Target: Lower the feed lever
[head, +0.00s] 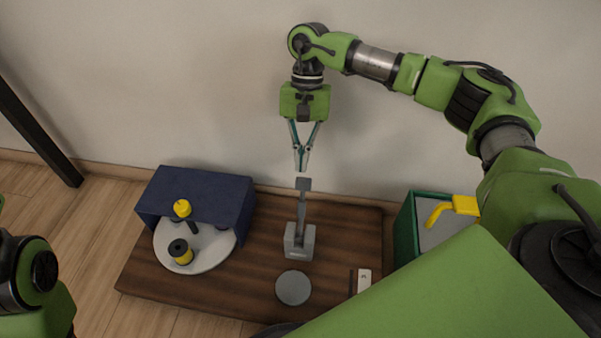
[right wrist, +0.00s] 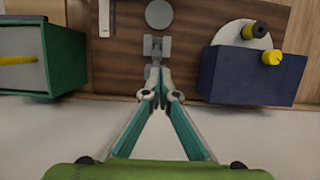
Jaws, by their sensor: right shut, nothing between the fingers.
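The grey feed lever (head: 301,210) stands up from its grey base block (head: 298,246) on the dark wooden board, with a flat square tab at its top. In the right wrist view the lever's base (right wrist: 156,46) shows beyond my fingertips. My right gripper (head: 301,167) is shut and empty, pointing down. Its fingertips appear just above the lever's tab in the head view; I cannot tell whether they touch. In the right wrist view the gripper (right wrist: 160,78) partly hides the lever. My left gripper is out of view.
Left of the lever, a navy housing (head: 205,196) stands over a white round plate (head: 205,262) with yellow-and-black spools. A grey disc (head: 292,288) lies in front. A green bin (head: 405,231) with a yellow-handled item (head: 462,205) stands right. A wall is behind the board.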

